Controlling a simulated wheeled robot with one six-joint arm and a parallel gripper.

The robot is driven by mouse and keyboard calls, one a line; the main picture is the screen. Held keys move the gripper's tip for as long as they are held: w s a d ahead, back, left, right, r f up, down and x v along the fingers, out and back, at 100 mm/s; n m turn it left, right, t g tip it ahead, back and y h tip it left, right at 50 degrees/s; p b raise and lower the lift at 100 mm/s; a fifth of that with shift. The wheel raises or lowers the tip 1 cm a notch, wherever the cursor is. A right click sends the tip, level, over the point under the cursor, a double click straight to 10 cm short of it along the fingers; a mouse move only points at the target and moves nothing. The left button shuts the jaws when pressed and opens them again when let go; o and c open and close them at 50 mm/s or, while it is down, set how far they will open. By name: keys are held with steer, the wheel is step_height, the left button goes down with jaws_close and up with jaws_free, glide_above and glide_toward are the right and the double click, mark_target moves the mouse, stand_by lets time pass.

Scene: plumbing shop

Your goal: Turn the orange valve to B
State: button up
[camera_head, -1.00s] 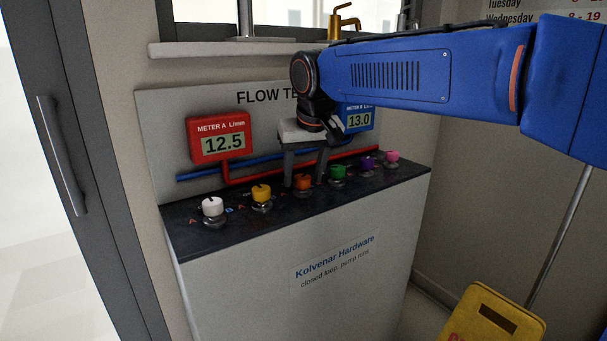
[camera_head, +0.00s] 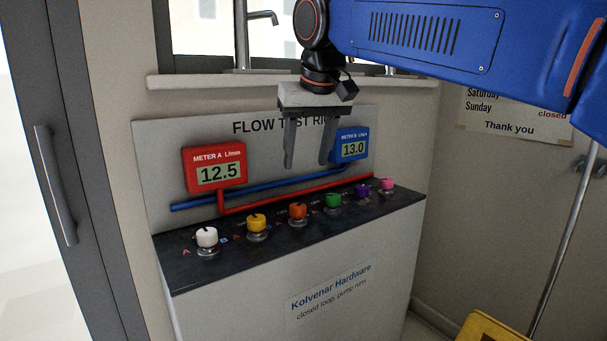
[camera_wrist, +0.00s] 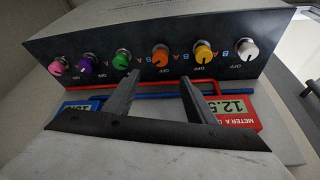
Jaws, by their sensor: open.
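The orange valve (camera_head: 298,211) is a round knob in the row on the dark top of the test rig, between the yellow and green knobs. In the wrist view the orange valve (camera_wrist: 160,52) sits just beyond the fingertips, with A, B and OFF marks around the knobs. A dark pointer mark shows on it, but its exact setting is too small to read. My gripper (camera_head: 308,164) is open and empty, above and behind the orange valve, fingers pointing down, not touching it. In the wrist view my gripper (camera_wrist: 160,77) has its two fingers spread apart.
Neighbours are the yellow knob (camera_head: 256,224) and green knob (camera_head: 333,202); white, purple and pink knobs stand farther out. Red meter A (camera_head: 214,168) reads 12.5; blue meter B (camera_head: 350,146) reads 13.0. Red and blue pipes run behind the knobs.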

steer(key=v, duration=0.3)
stand_by(0.4)
steer(key=s+d+f+m, duration=0.1)
steer(key=s+d+f, duration=0.4)
steer(key=d+f, duration=0.2)
steer(key=s+d+f+m+h, duration=0.1)
steer(key=s+d+f, duration=0.3)
steer(key=d+f, duration=0.4)
steer(key=s+d+f, duration=0.5)
steer(key=d+f, duration=0.2)
steer(key=s+d+f, duration=0.2)
steer(key=s+f, duration=0.2)
steer(key=f, duration=0.2)
steer(key=s+d+f+m, duration=0.1)
steer(key=s+d+f, duration=0.2)
steer(key=f, duration=0.4)
steer(key=shift+s+f+m+t, duration=0.3)
steer(key=shift+s+f, duration=0.05)
steer(key=shift+s, duration=0.35)
